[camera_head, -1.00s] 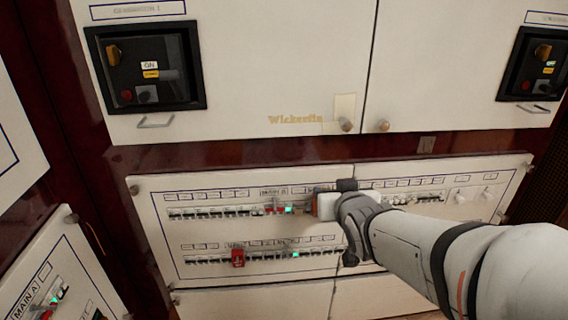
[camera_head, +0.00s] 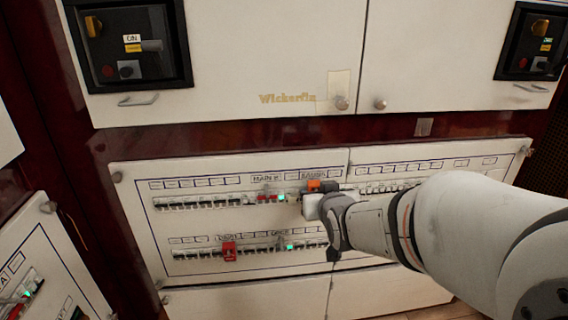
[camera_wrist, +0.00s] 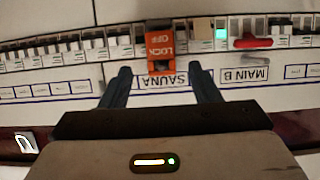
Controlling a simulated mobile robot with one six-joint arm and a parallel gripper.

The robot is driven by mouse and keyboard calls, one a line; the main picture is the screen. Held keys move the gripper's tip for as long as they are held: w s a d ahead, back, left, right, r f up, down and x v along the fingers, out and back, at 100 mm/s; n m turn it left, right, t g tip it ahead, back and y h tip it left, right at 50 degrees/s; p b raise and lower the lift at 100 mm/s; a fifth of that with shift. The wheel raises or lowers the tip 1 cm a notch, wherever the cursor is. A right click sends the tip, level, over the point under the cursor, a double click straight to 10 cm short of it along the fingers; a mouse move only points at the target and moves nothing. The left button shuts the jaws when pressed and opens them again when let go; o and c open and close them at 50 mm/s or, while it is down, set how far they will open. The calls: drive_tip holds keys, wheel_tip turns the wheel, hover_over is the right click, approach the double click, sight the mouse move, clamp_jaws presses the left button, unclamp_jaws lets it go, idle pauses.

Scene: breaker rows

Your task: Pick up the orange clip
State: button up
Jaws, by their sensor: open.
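In the head view the clip (camera_head: 315,186) shows as an orange patch just above my gripper's white body. My gripper (camera_wrist: 160,70) is open, with one dark finger to either side of the clip's near end. The fingertips are apart from the clip, with a gap on both sides. Nothing is held.
A red switch (camera_wrist: 253,43) stands in the same row, near a green light (camera_wrist: 221,33) and the MAIN B label. A red block (camera_head: 229,251) is on the lower breaker row. Cabinet doors with knobs and a handle (camera_head: 138,100) are above.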

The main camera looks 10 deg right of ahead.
drive_tip(key=shift+b+x, duration=0.3)
drive_tip(key=shift+x, duration=1.25)
drive_tip(key=shift+a, duration=0.1)
drive_tip(key=shift+c, duration=0.2)
drive_tip(key=c, duration=1)
